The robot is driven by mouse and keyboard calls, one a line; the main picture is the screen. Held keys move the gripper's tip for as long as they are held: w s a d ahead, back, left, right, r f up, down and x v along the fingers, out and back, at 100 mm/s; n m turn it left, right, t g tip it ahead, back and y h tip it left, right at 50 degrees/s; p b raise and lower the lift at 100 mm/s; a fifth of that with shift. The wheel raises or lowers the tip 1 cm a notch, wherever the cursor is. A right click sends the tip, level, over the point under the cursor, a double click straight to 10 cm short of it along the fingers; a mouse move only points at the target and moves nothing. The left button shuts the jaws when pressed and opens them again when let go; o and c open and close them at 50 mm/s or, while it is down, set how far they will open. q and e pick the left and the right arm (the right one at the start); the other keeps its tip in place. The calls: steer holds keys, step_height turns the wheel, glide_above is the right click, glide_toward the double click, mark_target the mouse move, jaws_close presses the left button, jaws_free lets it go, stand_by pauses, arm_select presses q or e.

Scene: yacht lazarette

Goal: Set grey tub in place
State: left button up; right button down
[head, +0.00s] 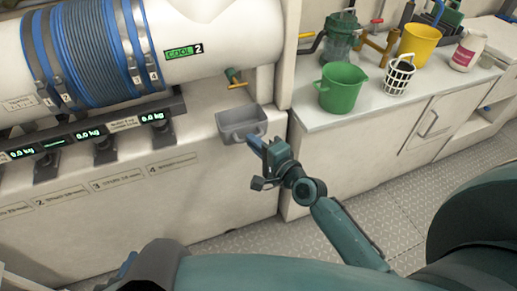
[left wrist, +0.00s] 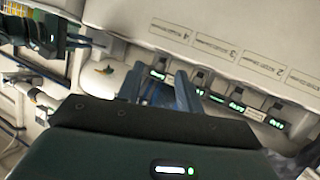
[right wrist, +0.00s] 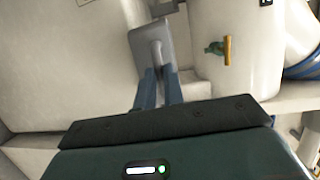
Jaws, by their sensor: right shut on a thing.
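The grey tub (head: 238,128) is a small open box below the yellow-handled tap (head: 238,85), in front of the pale cabinet's right end. My right gripper (head: 258,146) is shut on the tub's near right side. In the right wrist view the blue fingers (right wrist: 158,84) meet the grey tub (right wrist: 150,40); I cannot tell whether the tub touches a support. My left gripper (left wrist: 158,84) shows in the left wrist view with its fingers apart and nothing between them.
A white tank (head: 190,30) with blue hose coils lies above several scale readouts. The right-hand counter (head: 318,122) holds a green bucket (head: 341,88), a white basket (head: 398,78) and a yellow bucket (head: 418,45). The grey floor (head: 385,205) is clear.

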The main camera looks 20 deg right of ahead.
mark_target(249, 129)
steer(key=shift+w+a+b, duration=0.1)
steer(key=shift+w+b, duration=0.5)
steer(key=shift+w, duration=3.2)
arm_select(q)
steer(key=shift+s+a+r+t, duration=0.1)
steer(key=shift+a+r+t, duration=0.2)
steer(key=shift+r, duration=0.1)
steer(key=shift+f, duration=0.15)
arm_select(e)
steer(key=shift+w, duration=0.1)
arm_select(q)
steer(key=shift+f+b, duration=0.3)
steer(key=shift+b, duration=0.05)
arm_select(e)
steer(key=shift+f, duration=0.45)
steer(key=c, duration=1.4)
jaws_free()
steer(key=shift+c, duration=0.2)
